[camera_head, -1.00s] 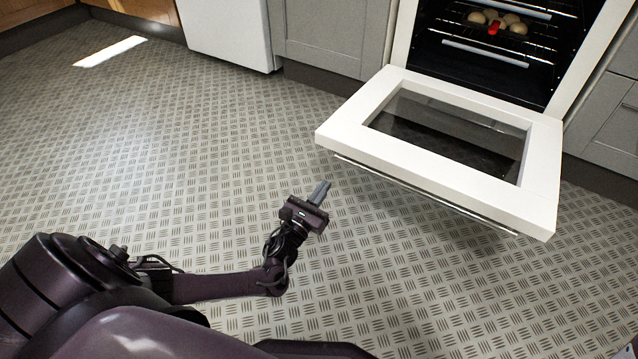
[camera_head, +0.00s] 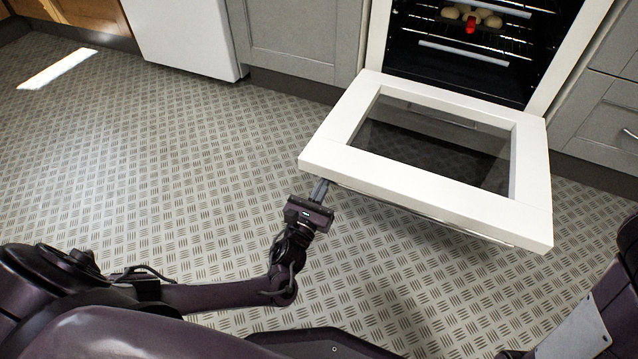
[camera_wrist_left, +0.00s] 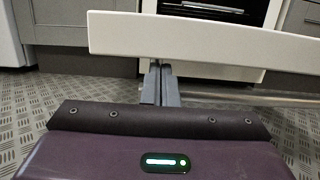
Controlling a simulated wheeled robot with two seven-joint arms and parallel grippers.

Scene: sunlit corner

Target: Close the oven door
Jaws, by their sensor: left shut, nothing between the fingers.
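The oven door (camera_head: 340,165) is white with a glass window and hangs open, about level, in front of the oven (camera_head: 470,50). Its bar handle (camera_head: 430,215) runs along the underside of the near edge. My left gripper (camera_head: 320,188) is shut and empty, with its fingertips at the door's near left corner, partly hidden under its edge. In the left wrist view the shut fingers (camera_wrist_left: 160,85) point at the door's edge (camera_wrist_left: 200,38), their tips just below it. I cannot tell whether they touch it. My right gripper is out of view; part of my right arm shows at the lower right.
Rolls (camera_head: 470,14) and a small red item (camera_head: 471,24) sit on a rack inside the oven. Grey cabinets (camera_head: 300,38) flank the oven, and a white appliance (camera_head: 185,35) stands further left. The patterned floor (camera_head: 150,160) is clear to the left of the door.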

